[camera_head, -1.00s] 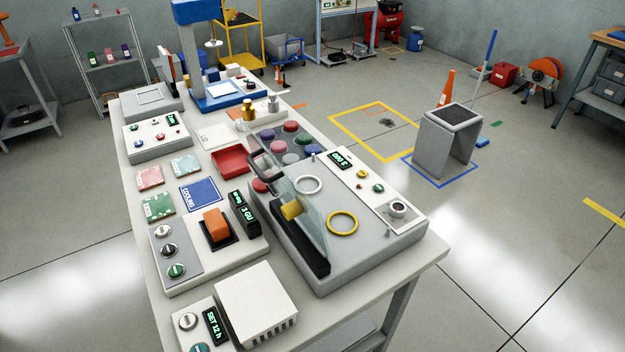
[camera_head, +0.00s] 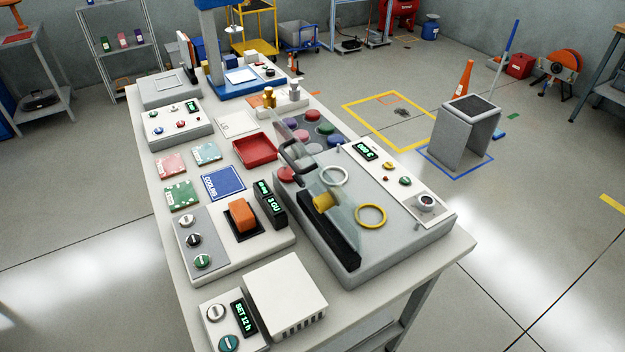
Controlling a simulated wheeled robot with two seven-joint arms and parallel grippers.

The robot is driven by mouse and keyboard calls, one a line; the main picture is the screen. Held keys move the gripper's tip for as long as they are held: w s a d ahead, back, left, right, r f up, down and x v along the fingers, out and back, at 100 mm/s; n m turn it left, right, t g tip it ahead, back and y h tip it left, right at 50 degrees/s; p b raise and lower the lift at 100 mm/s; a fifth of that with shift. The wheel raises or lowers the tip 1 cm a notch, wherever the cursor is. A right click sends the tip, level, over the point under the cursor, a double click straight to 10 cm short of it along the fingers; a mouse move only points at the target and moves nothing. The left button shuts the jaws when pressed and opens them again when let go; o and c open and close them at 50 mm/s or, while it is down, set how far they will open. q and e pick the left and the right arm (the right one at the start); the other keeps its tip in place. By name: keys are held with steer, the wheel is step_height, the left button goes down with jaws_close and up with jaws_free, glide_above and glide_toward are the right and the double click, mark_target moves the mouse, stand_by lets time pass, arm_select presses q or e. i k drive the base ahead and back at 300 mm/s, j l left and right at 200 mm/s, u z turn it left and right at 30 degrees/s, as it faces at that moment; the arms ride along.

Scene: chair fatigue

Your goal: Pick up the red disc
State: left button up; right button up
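A red disc (camera_head: 312,115) sits at the far side of a dark tray on the long white bench, among several discs. A purple disc (camera_head: 291,122) is to its left and a green disc (camera_head: 326,128) is nearer and to its right. A blue disc (camera_head: 333,140) is nearer still. Some near discs are partly hidden by the shield and handle. Neither of my grippers is in view.
A red square tray (camera_head: 256,150) stands left of the discs. The grey machine (camera_head: 385,240) with a white ring and a yellow ring is nearer. Control boxes crowd the bench's left side. Floor is open right of the bench, up to a grey stand (camera_head: 466,135).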

mark_target(311, 115)
steer(key=z, duration=0.9)
steer(key=i+l, duration=0.1)
steer(key=l, duration=0.2)
steer(key=l+z, duration=0.1)
steer(key=l, duration=0.2)
steer(key=i+l, duration=0.15)
steer(key=l, duration=0.15)
steer(key=i+l+z, duration=0.35)
steer(key=i+l, duration=0.25)
steer(key=i+l+z, duration=0.35)
steer(key=i, duration=0.25)
steer(key=i+l+u, duration=0.2)
steer(key=i, duration=0.3)
steer(key=i+u, duration=0.2)
steer(key=i, duration=0.3)
steer(key=i+j+u, duration=0.1)
steer(key=i+u, duration=0.15)
steer(key=u, duration=0.15)
steer(key=i+u, duration=0.55)
steer(key=u, duration=0.2)
steer(key=i+l+u, duration=0.1)
steer(key=i+u, duration=0.25)
steer(key=i+j+u, duration=0.1)
steer(key=i+u, duration=0.15)
steer(key=u, duration=0.15)
steer(key=i+u, duration=0.55)
steer(key=u, duration=0.25)
steer(key=i+l+u, duration=0.25)
steer(key=u, duration=0.15)
